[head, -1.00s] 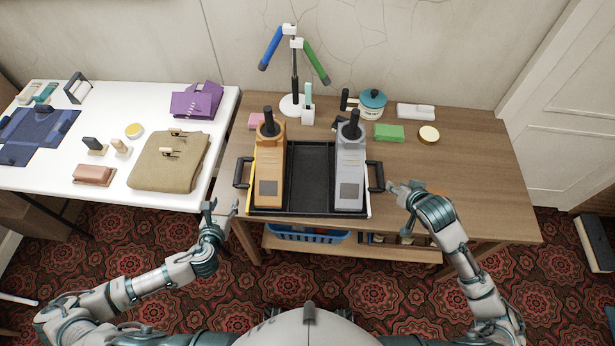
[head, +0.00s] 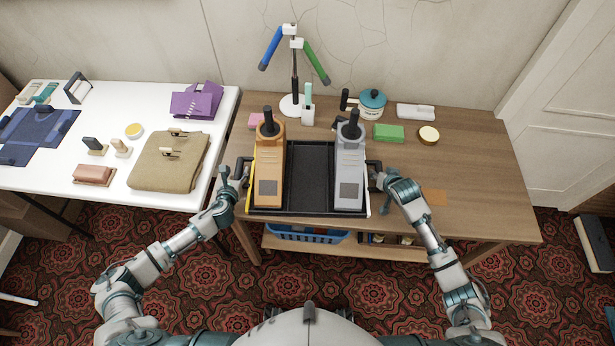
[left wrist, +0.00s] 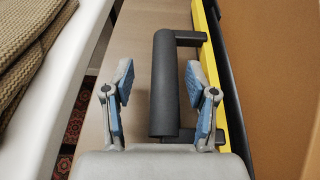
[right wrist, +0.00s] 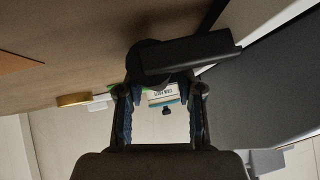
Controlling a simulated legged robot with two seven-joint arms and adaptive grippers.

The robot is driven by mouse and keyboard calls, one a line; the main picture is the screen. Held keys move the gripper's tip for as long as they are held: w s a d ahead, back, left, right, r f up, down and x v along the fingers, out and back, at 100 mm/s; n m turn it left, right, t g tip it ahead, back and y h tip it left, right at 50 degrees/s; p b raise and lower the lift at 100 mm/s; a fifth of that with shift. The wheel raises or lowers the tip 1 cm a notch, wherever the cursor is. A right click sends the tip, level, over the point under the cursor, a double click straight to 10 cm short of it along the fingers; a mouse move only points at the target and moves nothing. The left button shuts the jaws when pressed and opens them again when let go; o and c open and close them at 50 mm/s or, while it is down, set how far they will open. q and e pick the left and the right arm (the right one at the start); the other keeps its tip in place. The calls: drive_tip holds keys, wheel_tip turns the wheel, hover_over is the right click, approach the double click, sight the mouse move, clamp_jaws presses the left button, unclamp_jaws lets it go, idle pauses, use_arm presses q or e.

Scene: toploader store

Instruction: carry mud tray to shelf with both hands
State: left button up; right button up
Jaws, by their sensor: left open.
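The black mud tray (head: 310,205) lies on the wooden table and carries an orange boot-like item (head: 269,170) and a grey one (head: 349,172). My left gripper (head: 237,178) is open at the tray's left handle; in the left wrist view the dark handle (left wrist: 165,85) lies between the spread fingers, apart from both pads. My right gripper (head: 379,180) is at the right handle. In the right wrist view its fingers are spread, with the handle (right wrist: 190,55) just beyond the fingertips. A lower shelf (head: 350,249) runs beneath the tabletop.
A blue basket (head: 300,235) stands on the lower shelf. A white table (head: 60,170) adjoins on the left. The right tabletop is mostly clear.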

use_arm(q)
drive_tip(key=shift+w+d+f, duration=0.2)
drive_tip(key=shift+w+d, duration=0.05)
drive_tip(key=shift+d, duration=0.2)
use_arm(e)
drive_tip(key=shift+w+d+f, duration=0.25)
drive_tip(key=shift+d+f, duration=0.05)
drive_tip(key=shift+f, duration=0.05)
use_arm(q)
drive_tip(key=c, duration=0.6)
use_arm(e)
drive_tip(key=c, duration=0.6)
use_arm(q)
drive_tip(key=shift+a, duration=0.2)
clamp_jaws()
use_arm(e)
drive_tip(key=shift+a, duration=0.1)
clamp_jaws()
